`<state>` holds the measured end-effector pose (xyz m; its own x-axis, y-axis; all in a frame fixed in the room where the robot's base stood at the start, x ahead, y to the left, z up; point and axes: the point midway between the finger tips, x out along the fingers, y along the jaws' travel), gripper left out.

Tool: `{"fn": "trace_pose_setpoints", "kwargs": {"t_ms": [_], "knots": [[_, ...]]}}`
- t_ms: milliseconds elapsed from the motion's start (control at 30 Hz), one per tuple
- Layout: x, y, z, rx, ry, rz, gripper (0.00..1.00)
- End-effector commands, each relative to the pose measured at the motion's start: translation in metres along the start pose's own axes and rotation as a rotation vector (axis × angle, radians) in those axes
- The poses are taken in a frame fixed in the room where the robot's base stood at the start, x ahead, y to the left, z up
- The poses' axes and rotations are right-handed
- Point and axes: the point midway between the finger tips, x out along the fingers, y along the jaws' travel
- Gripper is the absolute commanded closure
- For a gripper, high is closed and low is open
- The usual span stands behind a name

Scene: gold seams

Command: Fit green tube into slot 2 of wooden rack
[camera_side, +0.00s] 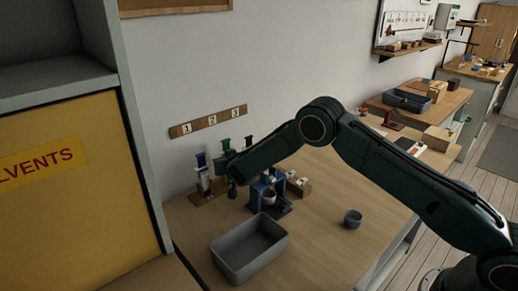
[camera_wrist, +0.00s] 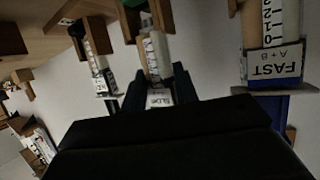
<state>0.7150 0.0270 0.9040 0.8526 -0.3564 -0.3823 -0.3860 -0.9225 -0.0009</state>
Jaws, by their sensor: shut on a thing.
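My gripper (camera_wrist: 160,88) is shut on a slim tube with a white printed label (camera_wrist: 154,50); a bit of green (camera_wrist: 133,3) shows at the top edge of the wrist view. In the side view my gripper (camera_side: 229,168) is at the wooden rack (camera_side: 202,197), and green (camera_side: 232,188) shows just below it. In the wrist view a wooden part shows beside the held tube; I cannot tell whether the tube is seated in a slot. My gripper hides much of the rack.
A wall strip numbered 1, 2, 3 (camera_side: 208,121) hangs above the rack. A blue stand (camera_side: 268,193) is close on the right. The tabletop between bin and cup is clear.

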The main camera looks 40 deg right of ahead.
Motion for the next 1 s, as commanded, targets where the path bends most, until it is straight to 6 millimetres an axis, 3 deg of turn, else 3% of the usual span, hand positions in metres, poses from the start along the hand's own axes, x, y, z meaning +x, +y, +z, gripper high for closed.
{"fn": "trace_pose_setpoints", "kwargs": {"t_ms": [1000], "knots": [[0.0026, 0.0001, 0.0063, 0.000, 0.000, 0.000, 0.93]]}}
